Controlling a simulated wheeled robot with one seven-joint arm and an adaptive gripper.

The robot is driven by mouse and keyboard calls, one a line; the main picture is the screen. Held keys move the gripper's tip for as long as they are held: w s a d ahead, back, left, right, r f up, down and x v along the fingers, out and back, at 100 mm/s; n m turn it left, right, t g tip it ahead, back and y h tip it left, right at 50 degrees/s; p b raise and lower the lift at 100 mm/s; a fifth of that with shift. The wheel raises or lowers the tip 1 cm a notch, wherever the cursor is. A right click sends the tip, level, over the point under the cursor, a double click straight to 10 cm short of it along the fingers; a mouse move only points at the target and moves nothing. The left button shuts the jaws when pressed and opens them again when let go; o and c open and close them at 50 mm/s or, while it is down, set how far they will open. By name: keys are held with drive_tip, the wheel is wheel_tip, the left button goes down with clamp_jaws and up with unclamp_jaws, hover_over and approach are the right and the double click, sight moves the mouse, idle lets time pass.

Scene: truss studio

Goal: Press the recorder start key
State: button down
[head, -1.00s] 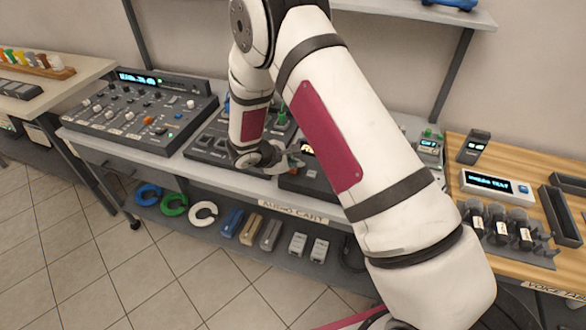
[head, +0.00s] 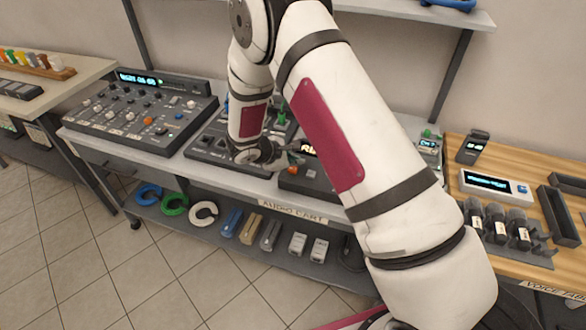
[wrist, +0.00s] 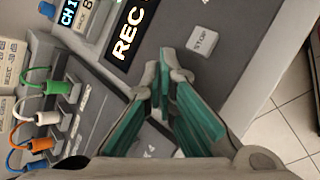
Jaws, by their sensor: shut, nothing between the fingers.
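The recorder (head: 305,185) is a dark box on the cart top, partly hidden behind my arm in the head view. In the wrist view its panel (wrist: 235,65) shows a lit REC display (wrist: 127,35) and a pale key marked STOP (wrist: 203,40). In the head view a small red-orange key (head: 293,170) shows on the recorder just below my fingertips. My gripper (head: 300,152) is shut and empty, over the recorder's left part. In the wrist view its green-padded fingers (wrist: 164,72) meet beside the REC display, left of STOP. No start key label is readable; contact cannot be told.
A mixing console (head: 140,112) stands left on the cart. A panel with coloured cables (wrist: 45,110) lies beside the recorder. The lower shelf (head: 185,232) holds cable coils and small boxes. A wooden table (head: 455,185) with microphones stands right.

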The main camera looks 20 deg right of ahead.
sight(294, 170)
drive_tip(key=shift+r+p, duration=0.65)
drive_tip(key=shift+r, duration=1.85)
